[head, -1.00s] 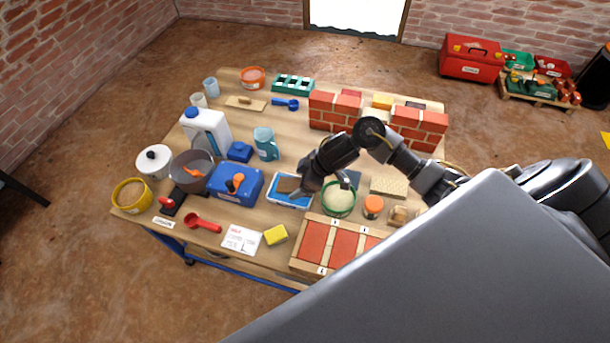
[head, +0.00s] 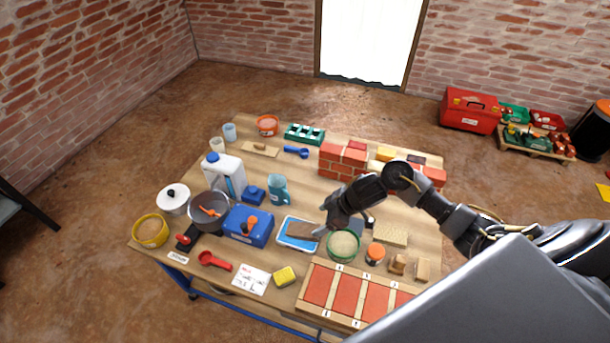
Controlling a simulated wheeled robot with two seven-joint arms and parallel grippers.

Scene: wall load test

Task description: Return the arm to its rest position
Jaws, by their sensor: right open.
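My right arm comes in from the right over the table. Its gripper (head: 325,232) points down and left, just above a blue-rimmed tray (head: 284,240) with a brown thing in it. The jaws are small and dark here; they look open, and I cannot see anything held between them. A green-rimmed bowl of pale powder (head: 343,245) stands beside the gripper on its right. My left gripper is not in view.
Brick walls (head: 345,160) stand behind my arm. An orange-lidded jar (head: 375,254), a wooden frame with red panels (head: 318,285), a blue box (head: 243,230) and a white jug (head: 222,178) crowd the table (head: 318,186).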

